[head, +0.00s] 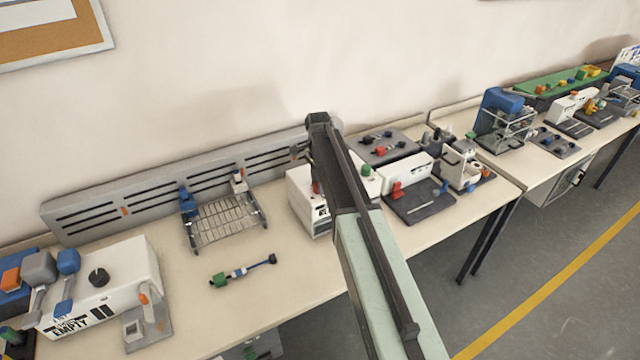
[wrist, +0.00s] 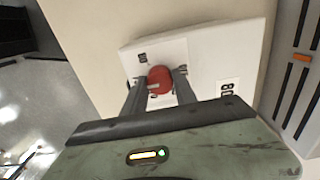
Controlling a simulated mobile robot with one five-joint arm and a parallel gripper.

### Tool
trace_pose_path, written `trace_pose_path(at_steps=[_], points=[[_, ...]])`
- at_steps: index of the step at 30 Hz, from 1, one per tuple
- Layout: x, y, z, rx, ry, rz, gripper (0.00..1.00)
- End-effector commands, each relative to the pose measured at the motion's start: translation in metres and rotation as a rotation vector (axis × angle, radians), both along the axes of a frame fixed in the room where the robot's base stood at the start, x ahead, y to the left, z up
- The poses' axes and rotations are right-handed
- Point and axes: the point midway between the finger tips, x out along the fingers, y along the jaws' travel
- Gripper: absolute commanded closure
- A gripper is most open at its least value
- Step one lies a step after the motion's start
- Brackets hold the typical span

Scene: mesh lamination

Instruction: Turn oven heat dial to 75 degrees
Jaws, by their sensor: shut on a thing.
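The oven is a white box (head: 305,198) on the bench, partly hidden behind my arm in the head view. In the wrist view its white face (wrist: 205,55) fills the middle. The heat dial is a round red knob (wrist: 160,76) on that face. My gripper (wrist: 161,88) has one finger on each side of the dial and is shut on it. A label on the face reads "80", sideways (wrist: 228,88); a smaller dark label (wrist: 142,58) is too small to read. The dial's pointer cannot be made out. In the head view my arm hides the fingers.
Left of the oven stands a wire-mesh rack (head: 226,220). A green-ended tool (head: 243,271) lies in front of it. A white machine with a black knob (head: 125,270) stands further left. A slotted grey panel (head: 130,210) runs behind. Several devices crowd the right.

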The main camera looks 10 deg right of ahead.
Motion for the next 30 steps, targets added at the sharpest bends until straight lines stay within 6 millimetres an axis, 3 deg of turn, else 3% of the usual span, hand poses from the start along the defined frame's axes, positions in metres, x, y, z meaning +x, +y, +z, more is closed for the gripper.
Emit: trace_pose_path(at_steps=[13,14,15,16,25,30], points=[[0.003,0.000,0.000,-0.001,-0.008,-0.008,1.00],[0.003,0.000,0.000,-0.001,-0.008,-0.008,0.58],[0.003,0.000,0.000,-0.001,-0.008,-0.008,0.47],[0.002,0.000,0.000,0.000,-0.006,-0.007,0.45],[0.001,0.000,0.001,0.000,-0.003,-0.007,0.45],[0.001,0.000,0.015,0.000,-0.002,-0.007,0.45]])
